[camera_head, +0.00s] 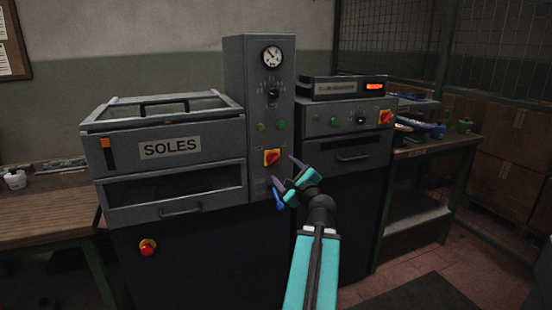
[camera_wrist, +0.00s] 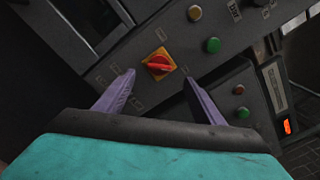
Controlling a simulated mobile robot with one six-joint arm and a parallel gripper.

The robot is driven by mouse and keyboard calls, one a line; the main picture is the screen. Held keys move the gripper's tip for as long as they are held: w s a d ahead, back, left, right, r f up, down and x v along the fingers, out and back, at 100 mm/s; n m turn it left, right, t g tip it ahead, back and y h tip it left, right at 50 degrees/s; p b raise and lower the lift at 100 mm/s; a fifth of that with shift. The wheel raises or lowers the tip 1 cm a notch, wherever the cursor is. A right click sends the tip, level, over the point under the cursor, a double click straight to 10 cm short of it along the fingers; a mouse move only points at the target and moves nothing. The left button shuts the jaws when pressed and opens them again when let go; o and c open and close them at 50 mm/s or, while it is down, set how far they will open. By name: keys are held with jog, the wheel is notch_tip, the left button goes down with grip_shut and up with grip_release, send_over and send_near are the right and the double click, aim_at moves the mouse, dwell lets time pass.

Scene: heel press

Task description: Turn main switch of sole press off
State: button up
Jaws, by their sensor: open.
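The sole press (camera_head: 178,150), a grey machine labelled SOLES, stands at left centre with a tall control column. Its main switch (camera_head: 272,157), a red knob on a yellow plate, sits low on that column. In the wrist view the main switch (camera_wrist: 159,64) lies ahead of my gripper, between the lines of the two fingers, with the knob slanted. My gripper (camera_head: 284,173) is open and empty, just below and right of the switch in the head view. It also shows in the wrist view (camera_wrist: 158,88), its purple fingers apart on either side, not touching the knob.
A second grey machine (camera_head: 345,130) on the right has its own red-yellow switch (camera_head: 385,117). A pressure gauge (camera_head: 272,56), green button (camera_head: 281,125) and black knob are on the column above. A red emergency button (camera_head: 148,247) is at lower left. Workbenches flank both sides.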

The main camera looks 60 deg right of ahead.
aim_at(274, 160)
jog(key=shift+w+r+p, duration=0.1)
jog(key=shift+p, duration=0.75)
jog(key=shift+p+x, duration=1.9)
jog(key=shift+x, duration=2.25)
jog(key=c, duration=1.1)
